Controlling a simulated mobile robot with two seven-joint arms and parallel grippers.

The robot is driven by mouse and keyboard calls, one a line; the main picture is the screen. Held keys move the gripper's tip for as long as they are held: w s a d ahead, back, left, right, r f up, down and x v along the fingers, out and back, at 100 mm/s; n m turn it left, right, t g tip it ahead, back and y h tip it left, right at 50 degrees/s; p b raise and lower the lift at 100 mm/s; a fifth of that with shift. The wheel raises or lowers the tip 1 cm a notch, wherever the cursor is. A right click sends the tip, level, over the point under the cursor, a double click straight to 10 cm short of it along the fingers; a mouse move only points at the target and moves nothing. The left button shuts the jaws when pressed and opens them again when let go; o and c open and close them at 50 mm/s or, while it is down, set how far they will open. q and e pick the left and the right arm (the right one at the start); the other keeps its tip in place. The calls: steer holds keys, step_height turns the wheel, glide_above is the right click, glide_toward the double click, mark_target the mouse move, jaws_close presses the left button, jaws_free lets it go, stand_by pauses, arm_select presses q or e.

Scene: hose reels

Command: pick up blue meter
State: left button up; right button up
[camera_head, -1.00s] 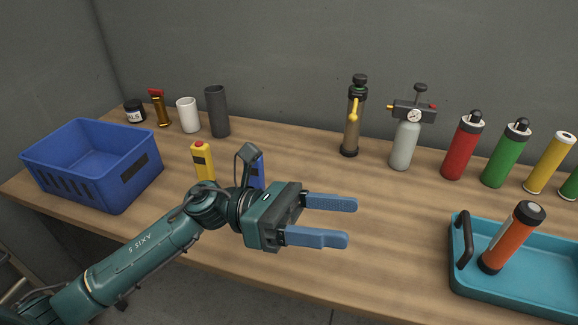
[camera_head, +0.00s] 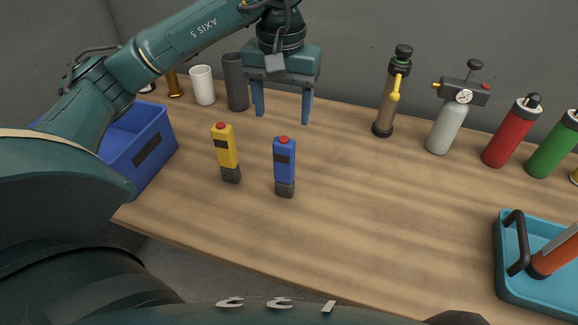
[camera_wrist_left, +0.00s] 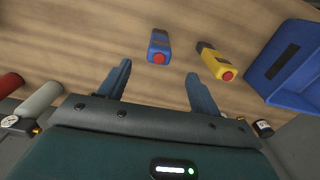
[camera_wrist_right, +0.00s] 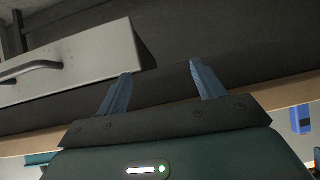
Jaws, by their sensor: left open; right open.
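The blue meter (camera_head: 285,165) stands upright on the wooden table in the head view, with a red top and a dark base. My left gripper (camera_head: 281,118) is open and empty, pointing down behind the blue meter and apart from it. In the left wrist view the blue meter (camera_wrist_left: 158,46) lies beyond the gap between the open fingers (camera_wrist_left: 160,82). In the right wrist view my right gripper (camera_wrist_right: 157,82) is open and empty, below the table's edge level, facing a grey drawer front. A blue object at that view's right edge may be the meter.
A yellow meter (camera_head: 226,152) stands just left of the blue one. A blue crate (camera_head: 150,150) is at the left, partly behind my arm. A dark cup (camera_head: 236,84) and white cup (camera_head: 203,86) stand near the left gripper. A teal tray (camera_head: 508,275) is at the right.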

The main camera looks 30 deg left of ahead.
mark_target(283, 140)
arm_select(q)
step_height(283, 140, down, 5)
steer(key=shift+r, duration=0.1)
steer(key=shift+f, duration=0.85)
step_height(283, 140, down, 4)
steer(key=shift+w+a+r+p, duration=0.1)
steer(key=shift+r+p, duration=0.05)
steer(key=shift+p, duration=0.35)
steer(key=shift+f, duration=0.55)
arm_select(e)
steer(key=shift+w+d+r, duration=0.15)
steer(key=shift+d+r, duration=0.05)
steer(key=shift+d, duration=0.05)
arm_select(q)
steer(key=shift+c, duration=0.4)
steer(key=c, duration=1.3)
arm_select(e)
steer(key=shift+a, duration=0.2)
